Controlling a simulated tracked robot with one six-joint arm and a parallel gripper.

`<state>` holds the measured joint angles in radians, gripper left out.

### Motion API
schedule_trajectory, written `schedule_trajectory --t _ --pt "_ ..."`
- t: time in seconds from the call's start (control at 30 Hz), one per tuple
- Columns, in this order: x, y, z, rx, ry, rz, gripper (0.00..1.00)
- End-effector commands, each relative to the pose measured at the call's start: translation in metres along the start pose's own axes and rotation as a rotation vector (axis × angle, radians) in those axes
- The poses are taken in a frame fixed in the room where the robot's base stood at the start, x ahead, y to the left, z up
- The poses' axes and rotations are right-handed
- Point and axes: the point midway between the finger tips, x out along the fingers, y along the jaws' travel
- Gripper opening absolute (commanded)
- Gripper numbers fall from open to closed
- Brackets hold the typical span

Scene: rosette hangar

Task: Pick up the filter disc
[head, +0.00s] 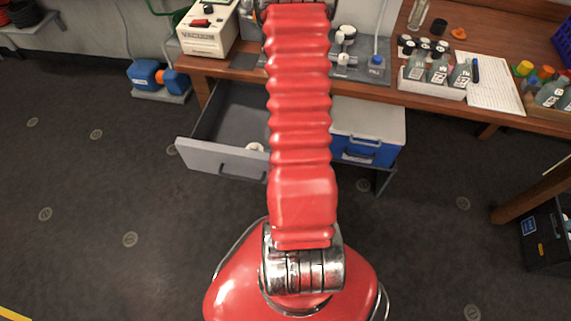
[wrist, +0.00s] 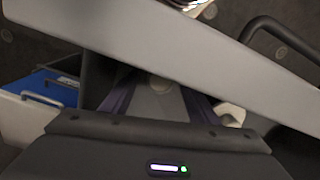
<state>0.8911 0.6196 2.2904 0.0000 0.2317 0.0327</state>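I cannot pick out the filter disc with certainty. A small white object (head: 254,147) lies in the open grey drawer (head: 222,160), near its front; it may be the disc. In the wrist view a white, partly hidden object (wrist: 232,113) shows right of my gripper (wrist: 160,100). A pale round shape (wrist: 161,83) shows between the fingers, cut off by the drawer front; I cannot tell what it is. My gripper's dark fingers are apart, and their tips are hidden behind the drawer front. In the head view my red arm hides the gripper.
The drawer front with its handle (wrist: 281,38) crosses close before the wrist camera. The wooden bench (head: 412,98) holds a vacuum box (head: 208,30), a bottle rack (head: 431,90) and a notepad (head: 494,88). The front floor is clear.

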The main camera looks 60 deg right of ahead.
Motion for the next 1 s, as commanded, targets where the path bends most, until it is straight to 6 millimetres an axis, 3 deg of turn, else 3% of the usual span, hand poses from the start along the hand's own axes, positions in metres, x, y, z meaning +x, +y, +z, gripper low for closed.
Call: schedule_trajectory --t 0.57,1.0 --pt "-0.0001 0.0002 0.0000 0.001 0.000 0.000 0.13" --pt "-0.0064 0.0003 -0.0008 0.001 0.002 0.000 0.12"
